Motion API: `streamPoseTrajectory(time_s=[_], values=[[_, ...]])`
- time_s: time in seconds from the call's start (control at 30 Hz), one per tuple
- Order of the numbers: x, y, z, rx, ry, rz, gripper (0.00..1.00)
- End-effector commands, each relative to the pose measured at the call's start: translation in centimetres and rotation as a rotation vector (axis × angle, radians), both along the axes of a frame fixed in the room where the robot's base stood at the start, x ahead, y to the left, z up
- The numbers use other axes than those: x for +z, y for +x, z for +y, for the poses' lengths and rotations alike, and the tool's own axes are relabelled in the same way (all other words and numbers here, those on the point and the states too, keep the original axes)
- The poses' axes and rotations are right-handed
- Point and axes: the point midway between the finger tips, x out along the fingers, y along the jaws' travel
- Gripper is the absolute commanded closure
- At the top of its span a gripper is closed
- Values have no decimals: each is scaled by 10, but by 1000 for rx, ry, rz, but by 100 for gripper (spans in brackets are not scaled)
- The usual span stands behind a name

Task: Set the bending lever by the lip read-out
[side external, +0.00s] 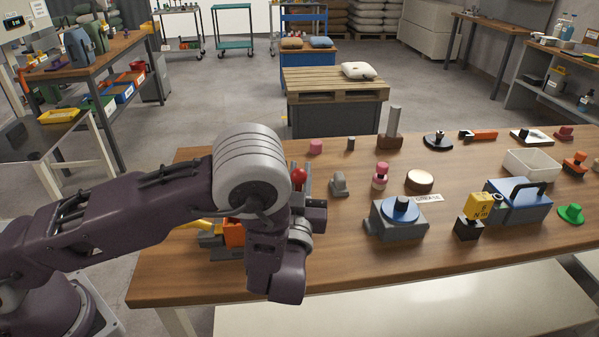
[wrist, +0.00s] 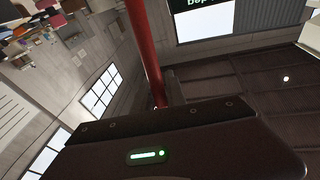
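A red ball knob (side external: 299,177) shows just behind my wrist in the side view, and a red rod (wrist: 146,50) runs down to my gripper in the wrist view; this looks like the bending lever. My gripper (side external: 314,214) is beside the knob, low over the table's front left. In the wrist view its dark body (wrist: 165,128) fills the bottom, and the rod meets its far edge. The fingers are hidden, so I cannot tell whether they grip the rod. An orange and grey device (side external: 233,234) is partly hidden behind my arm. I cannot make out a lip read-out.
On the wooden table (side external: 350,275), a grey block with a blue disc (side external: 402,211), a yellow cube on a dark base (side external: 478,209) and a blue box (side external: 517,203) stand to the right. A small grey part (side external: 339,185) is close behind my gripper. The front strip is clear.

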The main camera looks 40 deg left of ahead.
Motion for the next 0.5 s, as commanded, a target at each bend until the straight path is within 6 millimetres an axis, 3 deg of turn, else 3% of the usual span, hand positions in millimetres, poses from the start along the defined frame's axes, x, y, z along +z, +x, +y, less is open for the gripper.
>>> streamPoseTrajectory(time_s=[0.07, 0.37, 0.5], values=[[4, 0, -1, 0, 2, -10, 65], [1, -1, -1, 0, 1, -3, 65], [-4, -18, -13, -4, 3, -1, 65]])
